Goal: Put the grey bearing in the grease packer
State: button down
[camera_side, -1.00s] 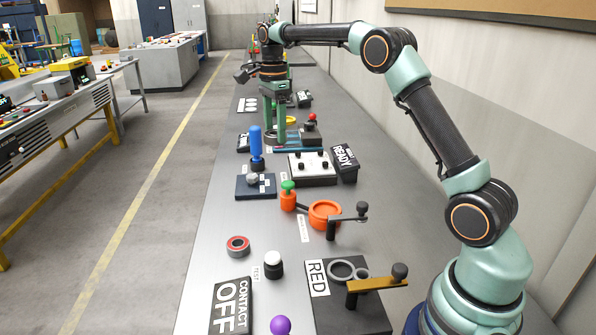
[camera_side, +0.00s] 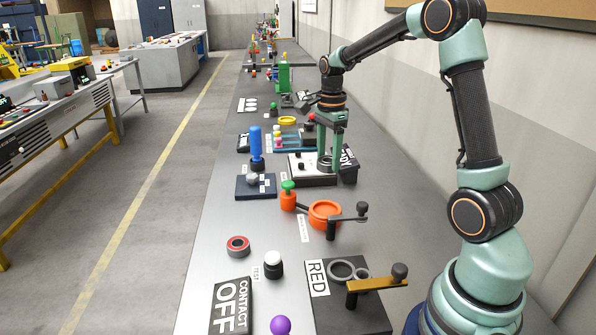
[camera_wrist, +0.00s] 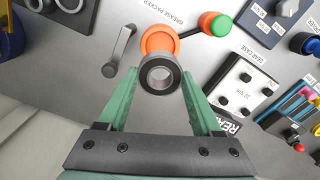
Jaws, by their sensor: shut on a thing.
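My gripper (camera_side: 330,140) has green fingers and points down, shut on the grey bearing (camera_side: 325,163). In the wrist view the bearing (camera_wrist: 160,75) is a thick grey ring between the fingertips of my gripper (camera_wrist: 160,88). The grease packer (camera_side: 325,213) is a round orange dish on the bench, nearer the side camera than my gripper. In the wrist view the grease packer (camera_wrist: 157,38) lies just beyond the bearing, which overlaps its edge in the picture. The bearing is held above the bench, apart from the dish as far as I can tell.
An orange cylinder with a green knob (camera_side: 288,193) joins the dish's left side, and a crank with a dark knob (camera_side: 361,208) stands at its right. A red-and-grey ring (camera_side: 238,245) lies on clear bench at left.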

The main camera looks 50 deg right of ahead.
aim_at(326, 212)
notch_tip(326, 212, down, 13)
jog(key=shift+f, duration=0.1)
dwell(0.4)
jog(key=shift+f, duration=0.2)
jog(key=shift+f, duration=0.45)
jog(key=shift+c, duration=0.3)
grip_release()
jog(key=shift+s, duration=0.1)
notch_tip(326, 212, up, 12)
jog(key=shift+r, duration=0.2)
jog(key=shift+a+r, duration=0.15)
jog(key=shift+r, duration=0.45)
jog(key=s+a+r+n+t, duration=0.2)
jog(key=s+a+r+n, duration=0.2)
jog(key=a+n, duration=0.5)
jog(key=s+a+r+n+t, duration=0.3)
jog(key=s+a+n, duration=0.4)
jog(key=n, duration=0.6)
jog(key=shift+a+r+t, duration=0.3)
jog(key=shift+a+r, duration=0.55)
jog(key=shift+a, duration=0.2)
